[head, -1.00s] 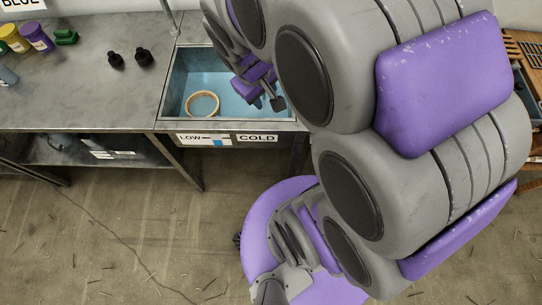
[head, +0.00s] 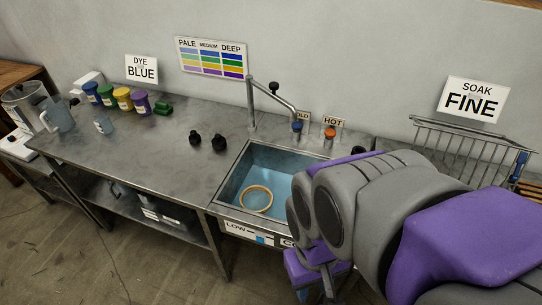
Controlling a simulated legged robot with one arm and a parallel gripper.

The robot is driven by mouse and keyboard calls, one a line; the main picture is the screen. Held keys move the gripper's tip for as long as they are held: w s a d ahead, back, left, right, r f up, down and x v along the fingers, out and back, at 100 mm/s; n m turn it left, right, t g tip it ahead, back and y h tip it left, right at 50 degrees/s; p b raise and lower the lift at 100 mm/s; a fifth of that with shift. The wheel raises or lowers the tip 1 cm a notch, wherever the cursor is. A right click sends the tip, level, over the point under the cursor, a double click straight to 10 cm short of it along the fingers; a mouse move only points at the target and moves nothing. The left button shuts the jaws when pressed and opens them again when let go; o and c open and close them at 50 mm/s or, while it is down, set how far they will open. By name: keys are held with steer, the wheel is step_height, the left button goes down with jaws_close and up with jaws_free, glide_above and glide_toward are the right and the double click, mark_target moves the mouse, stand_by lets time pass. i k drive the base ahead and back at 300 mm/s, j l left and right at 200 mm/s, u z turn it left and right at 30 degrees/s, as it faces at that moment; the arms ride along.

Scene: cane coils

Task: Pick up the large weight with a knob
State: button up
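Two small black knobbed objects that look like weights stand side by side on the grey metal counter, left of the sink. The right one (head: 218,142) looks slightly larger than the left one (head: 195,138). Both are upright, apart from each other, and nothing touches them. My arm comes in from the lower right. My gripper (head: 318,272) seems to be the purple and grey part low in front of the sink, well right of and nearer than the weights. Its fingertips are not clear, so I cannot tell its opening.
The sink (head: 232,187) holds a cane coil (head: 257,199); a faucet (head: 252,105) rises behind it. Coloured dye jars (head: 123,98), a green item (head: 163,108) and pitchers (head: 57,115) stand at left. A wire rack (head: 470,150) is at right. The counter around the weights is clear.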

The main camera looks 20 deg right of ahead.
mark_target(219, 142)
steer(key=i+j+z, duration=0.45)
steer(key=i+j, duration=0.35)
